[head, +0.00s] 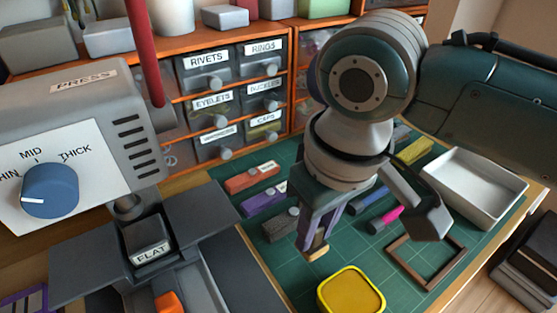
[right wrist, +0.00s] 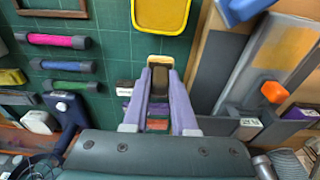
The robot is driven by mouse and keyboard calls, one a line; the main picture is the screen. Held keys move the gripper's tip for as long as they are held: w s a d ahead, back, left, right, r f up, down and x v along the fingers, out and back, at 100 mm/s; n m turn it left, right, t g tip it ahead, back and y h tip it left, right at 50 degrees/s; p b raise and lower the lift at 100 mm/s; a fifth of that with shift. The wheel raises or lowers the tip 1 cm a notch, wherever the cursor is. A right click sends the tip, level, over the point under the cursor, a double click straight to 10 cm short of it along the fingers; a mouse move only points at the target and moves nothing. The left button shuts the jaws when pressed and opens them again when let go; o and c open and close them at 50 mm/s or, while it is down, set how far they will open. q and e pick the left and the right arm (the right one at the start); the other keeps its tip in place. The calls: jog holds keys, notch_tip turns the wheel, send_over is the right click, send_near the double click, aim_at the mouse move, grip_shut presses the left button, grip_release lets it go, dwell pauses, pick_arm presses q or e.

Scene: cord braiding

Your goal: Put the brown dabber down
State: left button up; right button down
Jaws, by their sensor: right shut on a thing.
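My right gripper (head: 318,230) points down over the green mat (head: 290,280) and is shut on the brown dabber (head: 317,252). Only the dabber's tan end shows below the purple fingers in the head view. In the right wrist view, my right gripper (right wrist: 160,80) has the brown dabber (right wrist: 160,62) between its fingertips, tan end outward, with a dark part nearer the palm. The gap between the dabber and the mat cannot be told. My left gripper is not in view.
A yellow dish (head: 350,290) lies just in front of the gripper. A brown frame (head: 425,262) and a white tray (head: 470,188) are to the right. Pink (head: 385,220) and blue (head: 368,198) handled tools lie behind. The grey press (head: 85,140) stands left.

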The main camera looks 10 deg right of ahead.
aim_at(313, 249)
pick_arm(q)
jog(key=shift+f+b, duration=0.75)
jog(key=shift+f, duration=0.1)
pick_arm(e)
notch_tip(313, 249, down, 4)
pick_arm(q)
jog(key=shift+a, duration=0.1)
pick_arm(e)
jog(key=shift+f, duration=0.2)
jog(key=shift+f, duration=0.1)
jog(key=c, duration=0.7)
grip_release()
